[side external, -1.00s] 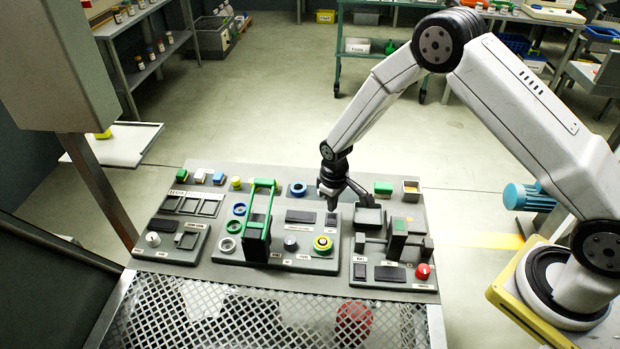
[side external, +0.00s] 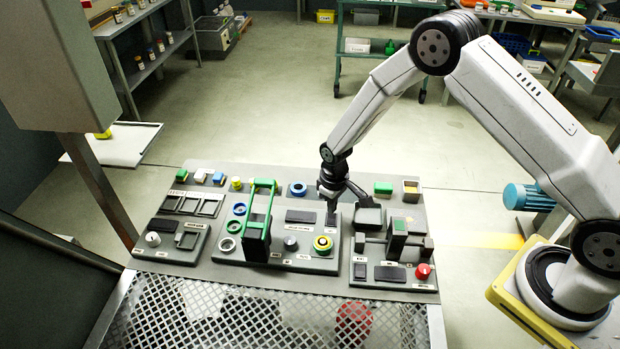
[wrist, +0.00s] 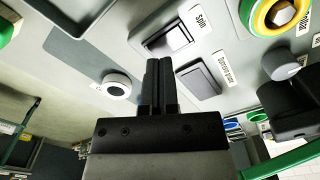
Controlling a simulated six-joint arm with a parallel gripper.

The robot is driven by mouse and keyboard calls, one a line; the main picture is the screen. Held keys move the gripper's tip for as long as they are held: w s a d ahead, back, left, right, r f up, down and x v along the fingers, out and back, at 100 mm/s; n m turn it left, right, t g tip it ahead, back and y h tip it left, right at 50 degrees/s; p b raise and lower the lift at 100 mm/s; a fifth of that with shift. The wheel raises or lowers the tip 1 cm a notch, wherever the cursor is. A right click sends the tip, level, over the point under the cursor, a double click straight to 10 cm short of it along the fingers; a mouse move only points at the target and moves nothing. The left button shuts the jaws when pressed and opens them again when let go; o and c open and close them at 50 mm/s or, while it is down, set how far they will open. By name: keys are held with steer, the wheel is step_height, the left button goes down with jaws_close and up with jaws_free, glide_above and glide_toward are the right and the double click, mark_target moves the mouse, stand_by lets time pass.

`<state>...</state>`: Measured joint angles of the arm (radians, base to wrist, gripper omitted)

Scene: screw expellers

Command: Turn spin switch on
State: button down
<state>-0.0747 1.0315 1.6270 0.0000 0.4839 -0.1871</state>
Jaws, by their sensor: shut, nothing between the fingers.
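A second rocker (wrist: 198,79) sits beside the spin switch. A yellow-green ringed knob (side external: 323,244) lies near the gripper.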

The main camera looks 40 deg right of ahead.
mark_target(333, 215)
steer(key=shift+f, duration=0.9)
stand_by(0.8)
steer(key=shift+r, duration=3.55)
steer(key=shift+s+r, duration=0.1)
steer(key=shift+r, duration=0.2)
steer(key=s+d+r+m+t, duration=0.2)
steer(key=s+d+r+m, duration=0.1)
steer(key=s+r, duration=1.1)
steer(key=s, duration=0.4)
steer(key=shift+s+d+r+t, duration=0.2)
steer(key=shift+s+d+t, duration=0.05)
steer(key=shift+s+t, duration=0.1)
